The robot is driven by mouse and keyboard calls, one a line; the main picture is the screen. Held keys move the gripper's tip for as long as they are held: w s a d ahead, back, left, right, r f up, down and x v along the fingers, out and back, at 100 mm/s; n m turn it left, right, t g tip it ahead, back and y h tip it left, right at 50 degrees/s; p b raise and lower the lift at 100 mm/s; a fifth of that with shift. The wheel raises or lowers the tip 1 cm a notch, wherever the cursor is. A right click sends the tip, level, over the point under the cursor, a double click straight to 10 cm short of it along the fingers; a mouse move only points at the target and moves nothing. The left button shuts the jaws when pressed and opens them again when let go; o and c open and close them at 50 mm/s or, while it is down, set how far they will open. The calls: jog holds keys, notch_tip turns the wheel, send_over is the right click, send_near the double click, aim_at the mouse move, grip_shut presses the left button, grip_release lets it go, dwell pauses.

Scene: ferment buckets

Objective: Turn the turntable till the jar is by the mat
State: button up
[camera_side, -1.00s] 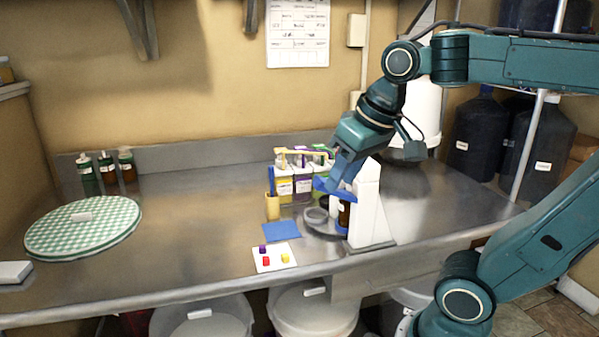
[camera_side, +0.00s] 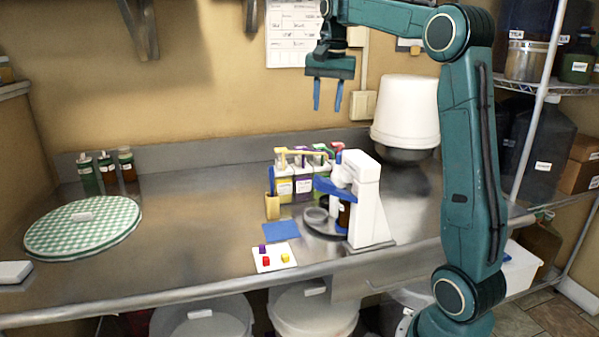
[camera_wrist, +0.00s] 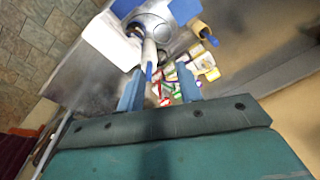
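The turntable (camera_side: 325,232) is a low dark-edged disc on the steel counter, partly hidden by a white stand (camera_side: 366,205) with a blue arm over it. A small brown jar (camera_side: 344,214) shows on the disc's right side, close against the stand and partly hidden. A grey round dish (camera_side: 316,215) sits on the disc's left side. The flat blue mat (camera_side: 281,231) lies on the counter just left of the turntable, on the other side from the jar. My gripper (camera_side: 328,95) is open and empty, high above the counter, with its fingers (camera_wrist: 160,90) apart in the wrist view.
A yellow holder (camera_side: 272,207) stands behind the mat, and several labelled cartons (camera_side: 303,185) behind the turntable. A white card (camera_side: 274,257) with coloured cubes lies in front. A checked green disc (camera_side: 83,227) is far left. The counter between is clear.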

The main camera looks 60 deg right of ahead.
jog(key=d+f+m+g, duration=0.1)
jog(key=d+m, duration=0.3)
jog(key=d, duration=0.6)
jog(key=shift+s+d+f+y, duration=0.15)
jog(key=shift+d+f+y, duration=0.15)
jog(key=shift+f, duration=0.2)
jog(key=shift+f, duration=0.2)
jog(key=shift+a+f, duration=0.1)
jog(key=shift+f, duration=6.6)
grip_shut()
